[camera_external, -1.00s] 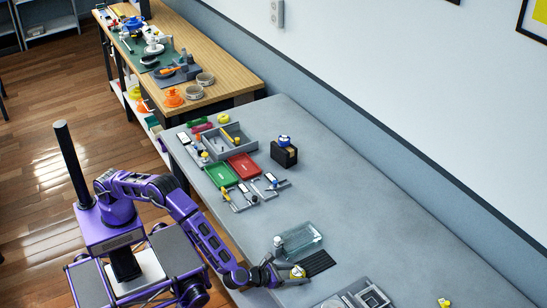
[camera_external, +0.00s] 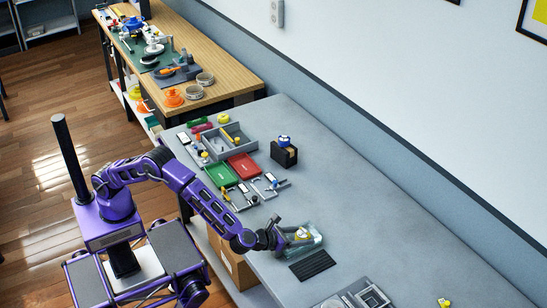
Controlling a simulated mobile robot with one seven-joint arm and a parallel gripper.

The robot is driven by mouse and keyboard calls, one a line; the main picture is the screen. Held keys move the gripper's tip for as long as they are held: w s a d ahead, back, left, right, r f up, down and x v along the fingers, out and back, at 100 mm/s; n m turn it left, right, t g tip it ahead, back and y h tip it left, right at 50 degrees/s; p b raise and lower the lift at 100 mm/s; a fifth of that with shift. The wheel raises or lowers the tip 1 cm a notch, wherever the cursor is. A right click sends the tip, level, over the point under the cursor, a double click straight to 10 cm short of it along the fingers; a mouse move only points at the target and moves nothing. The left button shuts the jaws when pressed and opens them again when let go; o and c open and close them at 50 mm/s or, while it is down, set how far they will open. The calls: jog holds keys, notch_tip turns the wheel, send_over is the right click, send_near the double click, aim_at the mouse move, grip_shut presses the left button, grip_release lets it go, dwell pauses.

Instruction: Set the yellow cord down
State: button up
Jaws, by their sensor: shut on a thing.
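My gripper (camera_external: 293,234) is at the clear glass-like tray (camera_external: 318,243) on the grey table. It is shut on the yellow cord (camera_external: 303,234), which shows as a small yellow patch at the fingertips. The cord is over the tray's area; I cannot tell whether it touches the tray. The fingers hide part of the cord and the tray's left side.
A black ribbed mat (camera_external: 312,265) lies just in front of the tray. A grey divided tray (camera_external: 365,297) is at the bottom edge. A black box (camera_external: 284,154), a red tray (camera_external: 243,166) and a green tray (camera_external: 221,174) stand farther back. The table's right side is mostly clear.

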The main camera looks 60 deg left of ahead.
jog(key=w+a+n+y+p, duration=0.1)
jog(key=w+a+n+y, duration=0.1)
jog(key=w+a, duration=0.5)
jog(key=w+a+n+y+p, duration=0.1)
jog(key=w+a+p, duration=0.15)
jog(key=a, duration=0.95)
jog(key=b, duration=0.1)
send_over(294, 215)
notch_tip(294, 215, down, 6)
jog(key=shift+a+r, duration=0.1)
jog(key=shift+f, duration=2.1)
jog(key=shift+f+b, duration=0.25)
jog(key=shift+b, duration=0.2)
jog(key=o, duration=1.4)
jog(key=shift+r, duration=0.1)
